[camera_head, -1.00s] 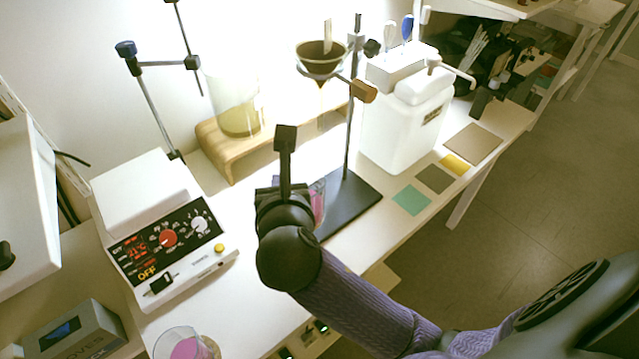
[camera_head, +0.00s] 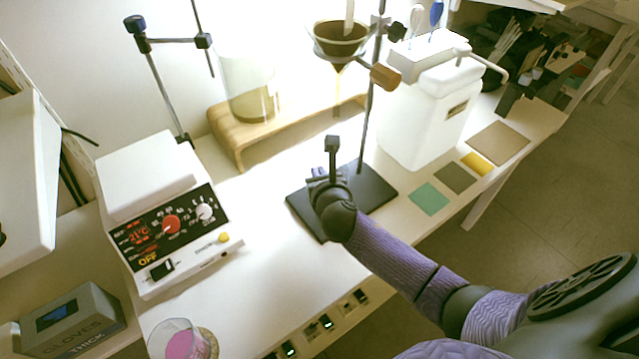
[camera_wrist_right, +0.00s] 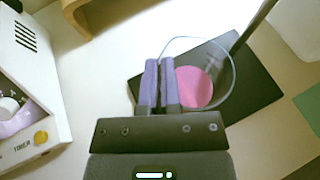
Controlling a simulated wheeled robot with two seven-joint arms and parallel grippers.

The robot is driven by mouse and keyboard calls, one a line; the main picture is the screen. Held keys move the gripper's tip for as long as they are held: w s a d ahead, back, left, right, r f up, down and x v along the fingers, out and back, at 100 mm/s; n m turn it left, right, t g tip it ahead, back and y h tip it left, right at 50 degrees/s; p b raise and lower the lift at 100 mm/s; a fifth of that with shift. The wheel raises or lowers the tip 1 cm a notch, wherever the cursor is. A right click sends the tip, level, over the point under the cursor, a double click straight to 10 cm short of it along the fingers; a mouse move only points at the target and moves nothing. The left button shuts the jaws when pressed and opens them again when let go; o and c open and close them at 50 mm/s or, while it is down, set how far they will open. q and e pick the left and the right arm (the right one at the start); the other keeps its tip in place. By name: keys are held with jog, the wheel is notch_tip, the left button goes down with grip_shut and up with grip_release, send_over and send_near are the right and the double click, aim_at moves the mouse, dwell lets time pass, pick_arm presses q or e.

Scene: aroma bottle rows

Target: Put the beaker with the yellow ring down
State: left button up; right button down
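My right gripper (camera_head: 332,145) is over the black base of the filter stand. In the right wrist view its purple-padded fingers (camera_wrist_right: 158,85) are almost together, at the near-left wall of a clear beaker (camera_wrist_right: 222,62) with pink contents, and look clamped on that wall. The beaker appears upright, over or on the black base plate (camera_wrist_right: 262,95). I cannot tell if its bottom touches. In the head view the gripper mostly hides it. No yellow ring is visible on it. A second glass with pink contents (camera_head: 180,343) stands on a cork coaster at the front left. My left gripper is not in view.
The stand's rod holds a filter funnel (camera_head: 340,40) above. A white jug (camera_head: 425,120) stands right of it, and coloured squares, one green (camera_head: 428,198), lie nearby. A wooden riser (camera_head: 225,130) bears a larger beaker. A hotplate (camera_head: 165,210) is at left. The table's front middle is clear.

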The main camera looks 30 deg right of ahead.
jog(key=shift+f, duration=0.35)
jog(key=c, duration=1.3)
grip_release()
jog(key=shift+f, duration=0.1)
jog(key=o, duration=0.5)
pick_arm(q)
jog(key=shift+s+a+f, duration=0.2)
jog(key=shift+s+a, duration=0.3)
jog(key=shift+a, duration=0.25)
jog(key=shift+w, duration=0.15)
pick_arm(e)
jog(key=shift+s+r+p, duration=0.1)
jog(key=shift+r+p, duration=0.15)
jog(key=shift+p, duration=0.1)
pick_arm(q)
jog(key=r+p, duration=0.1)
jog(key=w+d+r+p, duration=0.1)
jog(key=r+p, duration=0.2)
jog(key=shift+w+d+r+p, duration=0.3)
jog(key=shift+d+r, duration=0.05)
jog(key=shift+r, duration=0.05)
pick_arm(e)
jog(key=v, duration=1.1)
jog(key=shift+s+a, duration=0.1)
jog(key=shift+s, duration=0.25)
